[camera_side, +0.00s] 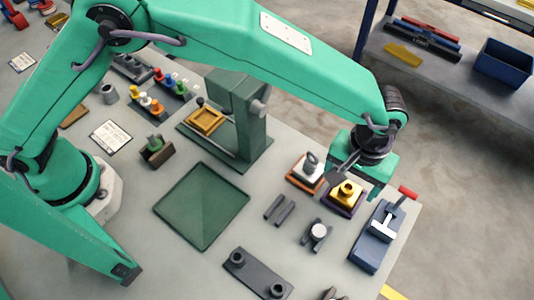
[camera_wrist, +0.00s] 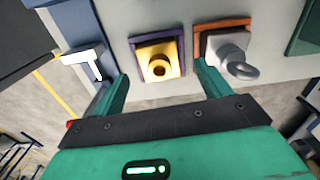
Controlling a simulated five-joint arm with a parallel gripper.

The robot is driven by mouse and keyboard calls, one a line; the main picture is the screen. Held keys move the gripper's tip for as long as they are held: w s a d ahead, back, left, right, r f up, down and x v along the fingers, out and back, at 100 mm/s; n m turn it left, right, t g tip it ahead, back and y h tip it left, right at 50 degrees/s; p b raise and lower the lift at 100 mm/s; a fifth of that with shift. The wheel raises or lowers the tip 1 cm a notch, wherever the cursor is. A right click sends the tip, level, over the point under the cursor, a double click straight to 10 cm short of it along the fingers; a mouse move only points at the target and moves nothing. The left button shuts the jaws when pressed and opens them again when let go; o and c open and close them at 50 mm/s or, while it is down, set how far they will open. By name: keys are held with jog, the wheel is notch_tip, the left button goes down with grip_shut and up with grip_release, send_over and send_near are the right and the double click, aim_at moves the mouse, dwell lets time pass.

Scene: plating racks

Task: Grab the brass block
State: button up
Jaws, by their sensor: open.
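The brass block (camera_side: 347,193) is a gold square block with a round raised boss, sitting in a purple-edged tray (camera_side: 330,204) near the table's right side. In the wrist view the brass block (camera_wrist: 160,61) lies ahead of the jaws, between their lines, inside the purple frame (camera_wrist: 182,42). My gripper (camera_wrist: 160,82) is open and empty, with its two green fingers spread wide. In the side view my gripper (camera_side: 362,178) hangs just above and behind the block; the exact gap cannot be told.
A silver block with a ring (camera_side: 310,167) in an orange tray stands close beside the brass one; it is near the right finger in the wrist view (camera_wrist: 231,52). A blue vise (camera_side: 376,238) with a red handle stands to the right.

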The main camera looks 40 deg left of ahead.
aim_at(348, 188)
jog(key=shift+f, duration=1.5)
jog(key=shift+c, duration=0.5)
jog(key=shift+r, duration=0.1)
jog(key=c, duration=1.3)
jog(key=shift+r, duration=0.15)
jog(key=shift+c, duration=0.2)
jog(key=shift+r, duration=0.45)
notch_tip(348, 188, up, 3)
jog(key=shift+d+r, duration=0.1)
jog(key=s+d+r, duration=0.1)
jog(key=s+r, duration=0.5)
jog(key=s, duration=0.5)
jog(key=shift+s+d+r, duration=0.2)
jog(key=shift+s+r, duration=0.1)
